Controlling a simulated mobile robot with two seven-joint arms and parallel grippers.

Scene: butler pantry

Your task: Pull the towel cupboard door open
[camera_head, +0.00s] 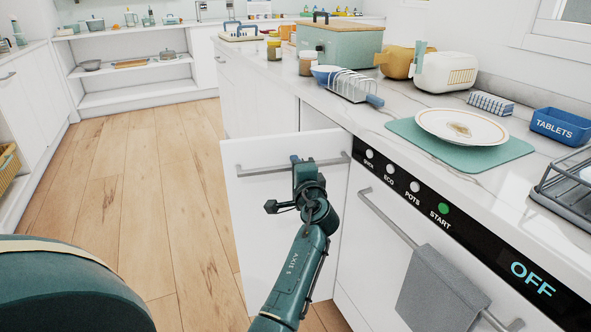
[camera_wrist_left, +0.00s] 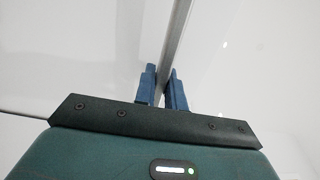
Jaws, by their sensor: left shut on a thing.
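The white cupboard door (camera_head: 270,245) stands partly open beside the dishwasher. Its left edge is swung out from the counter front, with a gap showing above its top edge. A long grey bar handle (camera_head: 262,170) runs across the upper part of the door. My left gripper (camera_head: 300,163) is shut on this handle near its middle. In the left wrist view the blue fingers (camera_wrist_left: 163,88) sit on either side of the handle bar (camera_wrist_left: 178,40). The fingers hide a short piece of the bar. My right gripper is not in view.
The dishwasher (camera_head: 375,255) is right of the door, with a grey towel (camera_head: 436,290) on its handle. The counter above holds a plate (camera_head: 462,126) on a green mat (camera_head: 408,128), a toaster (camera_head: 445,72) and jars. Wooden floor (camera_head: 150,190) left of the door is clear.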

